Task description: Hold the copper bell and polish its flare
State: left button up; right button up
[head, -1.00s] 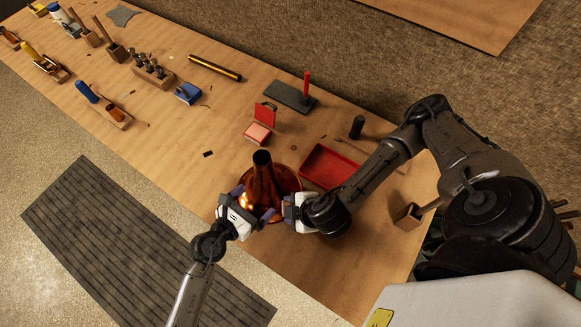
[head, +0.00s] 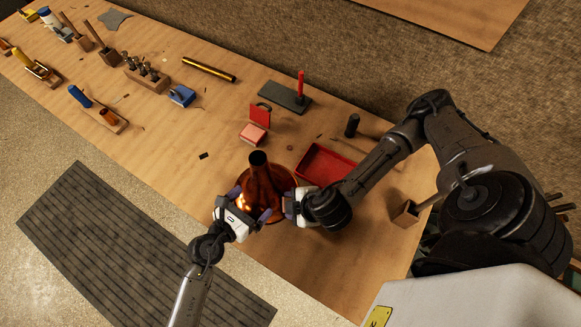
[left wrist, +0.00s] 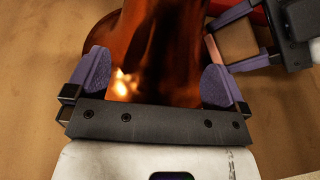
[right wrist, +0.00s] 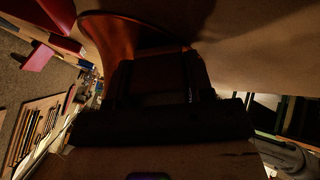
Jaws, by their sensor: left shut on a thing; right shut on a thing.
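The copper bell (head: 262,180) stands upright near the bench's front edge, narrow end up and wide flare down. My left gripper (head: 250,204) is shut on its front side; in the left wrist view the copper bell (left wrist: 160,50) lies between the two purple fingers. My right gripper (head: 289,206) is at the right side of the flare, shut on a small block (right wrist: 155,78) that looks dark brown in the right wrist view. The block sits close to the flare; I cannot tell whether they touch. The right wrist view is dark.
A red tray (head: 325,165) lies just behind my right gripper. A red open box (head: 253,133), a dark plate (head: 285,97) with a red upright and a dark cylinder (head: 352,125) stand farther back.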

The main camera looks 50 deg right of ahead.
jog(key=shift+d+f, duration=0.15)
jog(key=shift+d, duration=0.4)
jog(key=shift+a+f, duration=0.1)
jog(key=shift+a, duration=0.4)
dwell(0.9)
jog(key=shift+a, duration=0.3)
jog(key=shift+a, duration=0.8)
dwell(0.5)
jog(key=shift+d+f, duration=0.1)
jog(key=shift+d, duration=0.6)
dwell(0.5)
jog(key=shift+d, duration=0.25)
jog(key=shift+d+r, duration=0.25)
jog(key=shift+d, duration=0.05)
dwell(0.6)
jog(key=shift+d, duration=0.35)
jog(key=shift+a+f, duration=0.15)
jog(key=shift+a, duration=0.3)
dwell(0.7)
